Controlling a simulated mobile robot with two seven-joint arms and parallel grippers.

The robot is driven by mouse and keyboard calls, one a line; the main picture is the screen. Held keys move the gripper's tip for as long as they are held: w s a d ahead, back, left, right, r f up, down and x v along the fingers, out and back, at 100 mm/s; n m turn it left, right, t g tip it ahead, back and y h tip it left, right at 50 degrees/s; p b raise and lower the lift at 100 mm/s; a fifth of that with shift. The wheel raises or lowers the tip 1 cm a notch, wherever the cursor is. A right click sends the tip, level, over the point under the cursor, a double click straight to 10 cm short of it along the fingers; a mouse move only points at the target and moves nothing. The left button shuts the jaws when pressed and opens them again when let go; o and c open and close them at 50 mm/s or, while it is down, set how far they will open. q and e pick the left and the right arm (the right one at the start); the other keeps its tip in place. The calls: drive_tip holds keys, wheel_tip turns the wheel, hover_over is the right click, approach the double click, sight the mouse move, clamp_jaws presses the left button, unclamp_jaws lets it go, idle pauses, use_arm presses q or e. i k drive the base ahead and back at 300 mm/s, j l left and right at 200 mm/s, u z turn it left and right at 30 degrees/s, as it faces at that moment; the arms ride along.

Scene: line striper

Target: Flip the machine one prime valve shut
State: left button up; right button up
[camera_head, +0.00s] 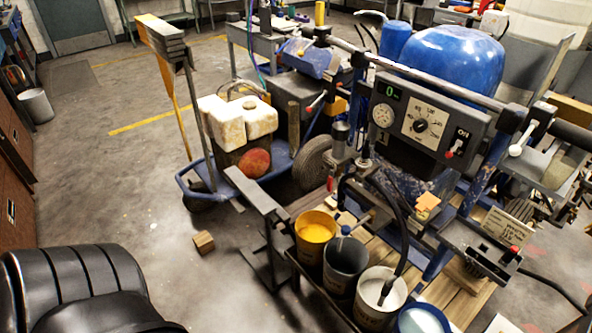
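The line striper fills the centre and right of the head view, with a blue rounded cover (450,65) and a dark control panel (428,122). Below the panel's left end stands a metal pump assembly (341,150) with hoses and a small red part (330,183). A small red-tipped lever (317,101) shows left of the panel. I cannot tell which part is the machine one prime valve, or its position. Neither of my grippers is in view.
Several buckets, including a yellow-paint one (315,233) and a white-paint one (383,292), stand before the machine. A wooden block (203,242) lies on otherwise open floor.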

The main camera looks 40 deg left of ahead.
sight(331, 179)
drive_tip(key=i+u, duration=0.1)
drive_tip(key=u, duration=0.3)
drive_tip(key=i+u, duration=0.15)
drive_tip(key=u, duration=0.2)
drive_tip(key=i+u, duration=0.1)
drive_tip(key=u, duration=0.3)
